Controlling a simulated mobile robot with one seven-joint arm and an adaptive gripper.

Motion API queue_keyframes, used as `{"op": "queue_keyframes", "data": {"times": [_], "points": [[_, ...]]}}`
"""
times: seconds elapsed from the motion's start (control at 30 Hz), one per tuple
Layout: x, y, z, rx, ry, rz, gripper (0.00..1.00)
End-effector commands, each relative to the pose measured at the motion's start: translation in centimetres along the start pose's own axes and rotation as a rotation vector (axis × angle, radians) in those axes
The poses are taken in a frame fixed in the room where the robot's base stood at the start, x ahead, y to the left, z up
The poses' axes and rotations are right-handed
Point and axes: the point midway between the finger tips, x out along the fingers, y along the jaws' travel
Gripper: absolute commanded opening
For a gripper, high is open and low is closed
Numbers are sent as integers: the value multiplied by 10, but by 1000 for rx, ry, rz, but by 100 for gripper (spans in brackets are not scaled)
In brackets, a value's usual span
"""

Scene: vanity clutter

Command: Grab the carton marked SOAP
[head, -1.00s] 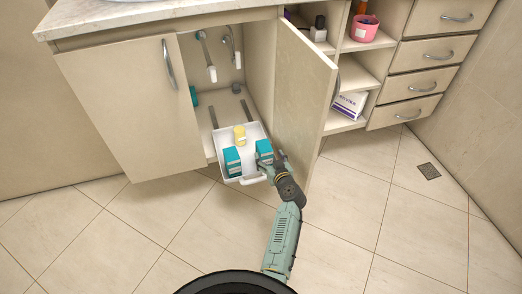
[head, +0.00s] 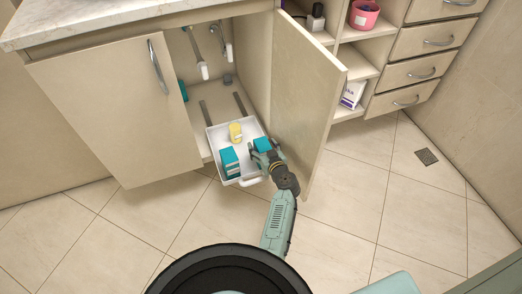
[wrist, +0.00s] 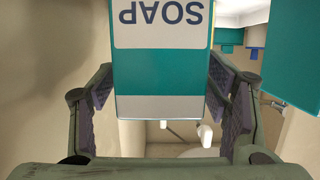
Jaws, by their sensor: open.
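The teal and white carton marked SOAP (wrist: 160,62) fills the middle of the wrist view, its lettering upside down. My gripper (wrist: 161,92) is open, with one finger on each side of the carton. Gaps show beside the carton, more clearly on the left; I cannot tell whether the right finger touches it. In the head view, my gripper (head: 266,159) is at the right side of the pulled-out white tray (head: 251,182), at a teal carton (head: 262,144) that it partly hides. No lettering is readable there.
A second teal carton (head: 229,162) stands at the tray's front left, and a yellow container (head: 235,132) stands behind. The open cabinet door (head: 308,110) is close on the right of my arm. The tiled floor (head: 190,235) in front is clear.

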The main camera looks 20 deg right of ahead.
Motion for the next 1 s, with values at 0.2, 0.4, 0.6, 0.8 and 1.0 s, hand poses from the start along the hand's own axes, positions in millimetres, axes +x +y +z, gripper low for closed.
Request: {"op": "queue_keyframes", "data": {"times": [0.2,0.4,0.6,0.8,1.0], "points": [[0,0,0,0,0,0,62],[0,0,0,0,0,-1,48],[0,0,0,0,0,-1,35],[0,0,0,0,0,0,22],[0,0,-1,0,1,0,15]]}}
